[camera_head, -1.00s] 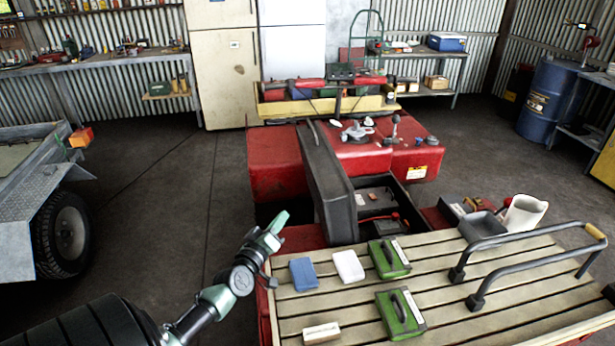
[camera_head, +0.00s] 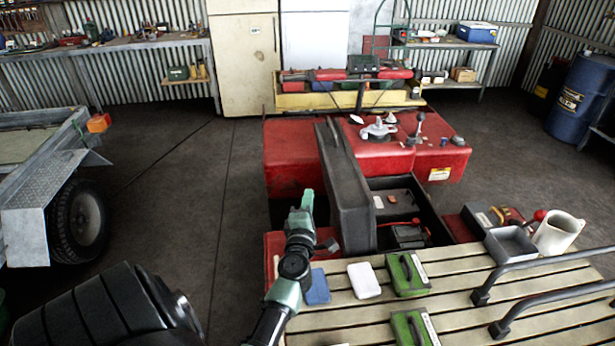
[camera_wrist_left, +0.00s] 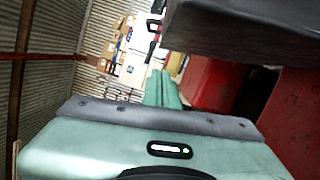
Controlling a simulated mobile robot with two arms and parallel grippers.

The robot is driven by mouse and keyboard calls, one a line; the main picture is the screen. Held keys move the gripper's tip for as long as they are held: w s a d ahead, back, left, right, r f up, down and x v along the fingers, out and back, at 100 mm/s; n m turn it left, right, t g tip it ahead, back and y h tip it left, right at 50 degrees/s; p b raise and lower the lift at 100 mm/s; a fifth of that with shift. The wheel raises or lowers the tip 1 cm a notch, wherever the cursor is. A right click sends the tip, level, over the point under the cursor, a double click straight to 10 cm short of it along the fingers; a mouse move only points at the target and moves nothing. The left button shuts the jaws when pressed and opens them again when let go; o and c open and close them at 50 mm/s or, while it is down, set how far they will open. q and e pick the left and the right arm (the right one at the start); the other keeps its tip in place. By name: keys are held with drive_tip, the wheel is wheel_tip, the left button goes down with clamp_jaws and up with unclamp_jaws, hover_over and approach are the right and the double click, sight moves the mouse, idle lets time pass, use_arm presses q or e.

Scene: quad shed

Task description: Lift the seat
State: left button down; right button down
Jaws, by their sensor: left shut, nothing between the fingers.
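The black seat (camera_head: 346,190) of the red quad (camera_head: 296,158) stands tipped up on its long edge. The bay (camera_head: 400,210) to its right is open, with a battery-like box inside. My left gripper (camera_head: 306,196) is shut and empty, pointing forward just left of the seat. Any contact with the seat is hard to tell. In the left wrist view the closed fingers (camera_wrist_left: 162,88) point ahead, with a dark slab, likely the seat (camera_wrist_left: 240,28), at upper right. My right gripper is not in view.
A slatted rack (camera_head: 470,310) carries green boxes (camera_head: 407,272), a white box (camera_head: 364,280), a blue item (camera_head: 317,287), a grey tray (camera_head: 510,244) and a white jug (camera_head: 558,232). A trailer (camera_head: 45,190) stands left. The floor between trailer and quad is clear.

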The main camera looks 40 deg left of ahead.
sight(342, 185)
use_arm(q)
drive_tip(key=w, duration=0.5)
drive_tip(key=shift+w+d+r, duration=0.25)
drive_tip(key=shift+w+r, duration=0.1)
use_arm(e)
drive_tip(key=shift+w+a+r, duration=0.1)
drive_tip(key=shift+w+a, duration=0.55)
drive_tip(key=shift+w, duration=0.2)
